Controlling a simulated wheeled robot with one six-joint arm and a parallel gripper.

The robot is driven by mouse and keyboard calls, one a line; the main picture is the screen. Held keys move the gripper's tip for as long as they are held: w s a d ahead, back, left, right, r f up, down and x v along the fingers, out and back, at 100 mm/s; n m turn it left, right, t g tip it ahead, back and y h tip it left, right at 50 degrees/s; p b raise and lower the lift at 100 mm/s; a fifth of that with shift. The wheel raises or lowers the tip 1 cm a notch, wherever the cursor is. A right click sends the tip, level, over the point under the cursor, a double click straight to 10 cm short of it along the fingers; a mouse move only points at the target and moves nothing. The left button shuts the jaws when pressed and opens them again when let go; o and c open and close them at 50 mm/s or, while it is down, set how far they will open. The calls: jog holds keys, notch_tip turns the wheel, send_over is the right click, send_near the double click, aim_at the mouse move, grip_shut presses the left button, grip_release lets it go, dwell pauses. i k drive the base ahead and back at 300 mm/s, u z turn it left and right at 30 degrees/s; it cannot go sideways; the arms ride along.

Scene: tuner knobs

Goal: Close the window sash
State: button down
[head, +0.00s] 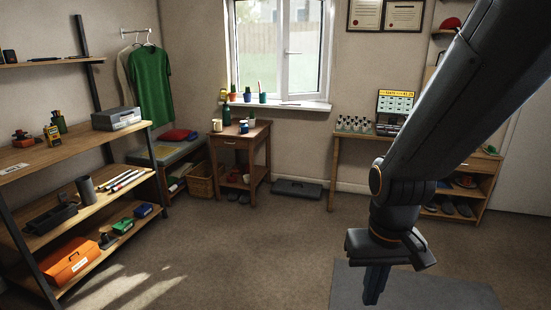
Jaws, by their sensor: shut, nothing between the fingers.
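The white-framed window (281,52) is in the back wall, at the upper middle of the head view. A window sash (304,55) with a white frame fills its right half, and a small handle shows near the middle upright. I cannot tell from here how far the sash stands open. My gripper (374,287) points down at the lower right, well in front of and away from the window. Its fingers are together and hold nothing.
Small pots and a bottle stand on the windowsill (290,105). A small wooden table (240,135) stands below it. Shelves (95,205) line the left, and a bench (350,139) stands at the back right. A grey mat (440,293) lies near my gripper. The middle floor is clear.

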aim_at(325, 5)
jog(key=u, duration=0.1)
jog(key=i, duration=4.9)
jog(key=z, duration=0.05)
